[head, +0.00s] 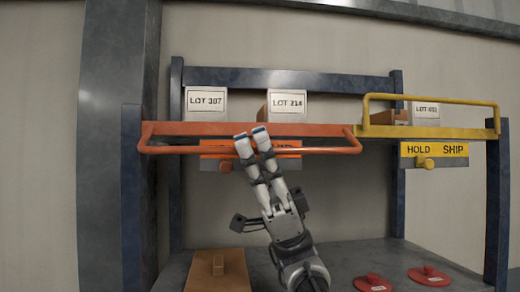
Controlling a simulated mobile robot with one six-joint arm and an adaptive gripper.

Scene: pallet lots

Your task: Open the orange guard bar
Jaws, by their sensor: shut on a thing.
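The orange guard bar (325,151) is a long rounded bar with bent ends. It stands out in front of and a little below the orange front edge of the left shelf bay (300,130). My gripper (252,136) reaches up from below and is shut on the bar near its middle. Behind the fingers, an orange sign plate with a knob (226,167) hangs under the shelf edge, partly covered.
Boxes labelled LOT 307 (206,103) and LOT 214 (287,104) stand on the shelf. At right, a yellow guard bar (430,98) stands upright above a HOLD/SHIP sign (434,150). Below lie a brown lidded box (205,275) and red discs (430,277). Blue posts (131,200) flank the bay.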

